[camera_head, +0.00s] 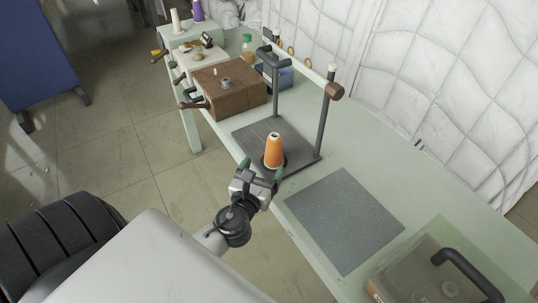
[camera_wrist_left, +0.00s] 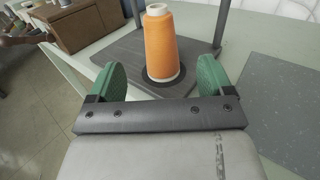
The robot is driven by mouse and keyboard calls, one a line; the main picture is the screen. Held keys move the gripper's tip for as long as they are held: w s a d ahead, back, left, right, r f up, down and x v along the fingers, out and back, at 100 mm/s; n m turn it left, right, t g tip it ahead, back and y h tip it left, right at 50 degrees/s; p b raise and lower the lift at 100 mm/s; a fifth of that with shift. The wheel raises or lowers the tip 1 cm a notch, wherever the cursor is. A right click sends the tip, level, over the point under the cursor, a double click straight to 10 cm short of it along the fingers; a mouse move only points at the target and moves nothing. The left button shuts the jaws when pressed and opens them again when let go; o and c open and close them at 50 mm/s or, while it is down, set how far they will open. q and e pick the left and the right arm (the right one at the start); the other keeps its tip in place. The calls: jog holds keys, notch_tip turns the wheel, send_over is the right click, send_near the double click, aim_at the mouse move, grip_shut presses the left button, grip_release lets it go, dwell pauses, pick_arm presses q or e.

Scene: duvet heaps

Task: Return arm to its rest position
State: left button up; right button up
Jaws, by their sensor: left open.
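My left gripper (camera_head: 261,176) reaches over the near edge of the pale green table from the left. Its green fingers stand apart, open, in the left wrist view (camera_wrist_left: 158,82). An orange thread cone (camera_head: 274,151) stands upright on a dark disc on the grey base plate of a stand. In the left wrist view the cone (camera_wrist_left: 160,45) shows just beyond and between the two fingertips, with nothing gripped. I cannot tell whether a finger touches it. My right gripper is not in view.
The stand's dark post and crossbar (camera_head: 321,115) rise behind the cone. A brown wooden box (camera_head: 229,92) stands to the left. Floor is open left of the table.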

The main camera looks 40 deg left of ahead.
pick_arm(q)
jog(key=shift+v, duration=1.05)
